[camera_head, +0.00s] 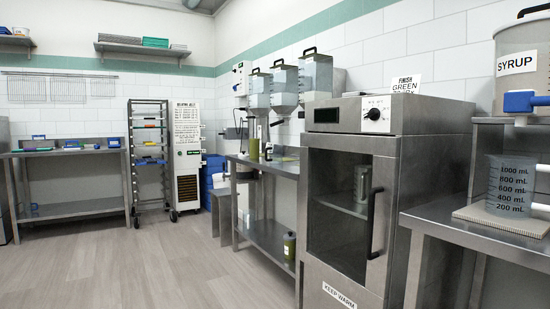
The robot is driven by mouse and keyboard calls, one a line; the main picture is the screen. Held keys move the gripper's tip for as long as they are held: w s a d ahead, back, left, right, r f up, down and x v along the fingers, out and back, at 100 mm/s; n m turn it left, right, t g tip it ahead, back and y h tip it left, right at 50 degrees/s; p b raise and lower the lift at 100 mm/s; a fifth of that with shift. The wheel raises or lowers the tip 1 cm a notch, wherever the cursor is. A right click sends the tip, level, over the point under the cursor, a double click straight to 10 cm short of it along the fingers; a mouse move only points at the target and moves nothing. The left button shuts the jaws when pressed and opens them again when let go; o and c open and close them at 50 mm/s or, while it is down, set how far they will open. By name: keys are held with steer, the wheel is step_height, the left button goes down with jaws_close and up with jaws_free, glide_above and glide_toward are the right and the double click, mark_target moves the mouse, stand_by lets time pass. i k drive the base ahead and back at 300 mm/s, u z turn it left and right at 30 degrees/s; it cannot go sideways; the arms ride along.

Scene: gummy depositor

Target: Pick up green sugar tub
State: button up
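Two olive-green containers show; I cannot tell which is the sugar tub, as no label is readable. One green container (289,246) stands upright on the lower shelf of the steel table in the middle, near its right end. The other green container (254,149) stands on that table's top, below the hoppers. Both are small and far off. My gripper is not in view.
A steel warming cabinet (340,205) with a shut glass door stands right of the middle table (277,170). At right, a measuring jug (509,186) stands under the syrup tank (520,66). A wheeled rack (149,150) stands behind. The floor (130,265) at left is clear.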

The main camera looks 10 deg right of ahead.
mark_target(253, 143)
steer(key=u, duration=1)
steer(key=k, duration=1.25)
steer(key=u, duration=1)
steer(key=i, duration=1.25)
steer(key=z, duration=0.35)
steer(key=i, duration=2.1)
steer(key=z, duration=0.3)
steer(key=i, duration=1.95)
steer(key=z, duration=0.4)
steer(key=i, duration=1.85)
steer(key=z, duration=0.9)
steer(key=i, duration=1.6)
steer(key=z, duration=0.95)
